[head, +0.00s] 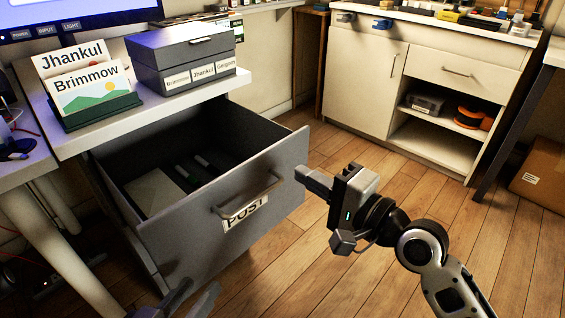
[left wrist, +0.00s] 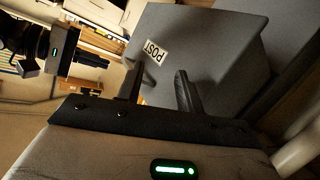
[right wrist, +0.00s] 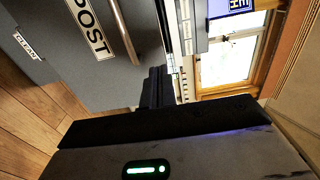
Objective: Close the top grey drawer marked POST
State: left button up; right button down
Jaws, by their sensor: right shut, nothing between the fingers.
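The grey drawer marked POST (head: 180,225) is pulled out under the white desk, and its inside shows. Its front has a bar handle (head: 248,197) above the POST label (head: 245,214). The drawer front also shows in the left wrist view (left wrist: 205,45) and the right wrist view (right wrist: 60,60). My right gripper (head: 312,180) is shut and empty, its tips close to the right part of the drawer front; I cannot tell whether they touch. My left gripper (head: 195,300) is low in front of the drawer, partly cut off; its fingers are apart in the left wrist view (left wrist: 160,90).
A pale envelope (head: 155,193) lies in the drawer. On the desk (head: 60,143) stand a grey box (head: 185,65) and a green holder (head: 95,110) with cards. A white cabinet (head: 360,80) stands at the back.

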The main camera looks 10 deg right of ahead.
aim_at(270, 155)
jog(key=b+x, duration=0.1)
jog(key=x, duration=0.4)
jog(key=shift+w+a+f, duration=0.1)
jog(key=shift+w+a, duration=0.3)
jog(key=shift+w, duration=0.15)
